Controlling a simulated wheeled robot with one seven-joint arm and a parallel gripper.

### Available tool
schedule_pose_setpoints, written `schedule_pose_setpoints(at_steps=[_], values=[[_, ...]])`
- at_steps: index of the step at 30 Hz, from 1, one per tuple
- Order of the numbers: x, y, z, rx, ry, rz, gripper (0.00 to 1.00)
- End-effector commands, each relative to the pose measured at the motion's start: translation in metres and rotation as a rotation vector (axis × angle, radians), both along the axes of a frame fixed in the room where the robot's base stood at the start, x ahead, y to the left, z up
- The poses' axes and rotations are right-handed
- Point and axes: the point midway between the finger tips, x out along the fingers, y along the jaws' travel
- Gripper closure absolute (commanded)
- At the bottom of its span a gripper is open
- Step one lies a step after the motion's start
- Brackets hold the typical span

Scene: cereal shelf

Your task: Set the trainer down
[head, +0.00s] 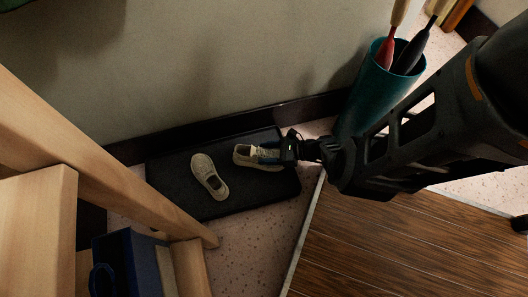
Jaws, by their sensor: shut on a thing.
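My gripper (268,154) is shut on a beige trainer (243,152) at the right part of a black tray (238,202). The trainer's toe points left; its heel end is partly hidden by my gripper. The trainer is at or just above the tray; I cannot tell whether it touches. A second beige trainer (208,177) with pale laces sits on the tray to the left, tilted diagonally and apart from the held one.
A teal bin (366,98) with umbrellas stands at the right by the wall. A wooden frame (110,160) and a blue box (135,265) are at the left. Speckled floor (245,245) is clear in front of the tray, beside a wooden floor (390,240).

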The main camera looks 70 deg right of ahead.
Motion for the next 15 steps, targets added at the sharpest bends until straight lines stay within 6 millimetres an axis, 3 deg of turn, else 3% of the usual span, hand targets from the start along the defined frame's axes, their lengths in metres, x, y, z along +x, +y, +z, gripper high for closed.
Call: schedule_pose_setpoints(at_steps=[8,15], values=[[0.009,0.007,-0.013,0.000,0.000,-0.001,0.81],[0.009,0.006,-0.042,0.000,0.000,0.000,0.81]])
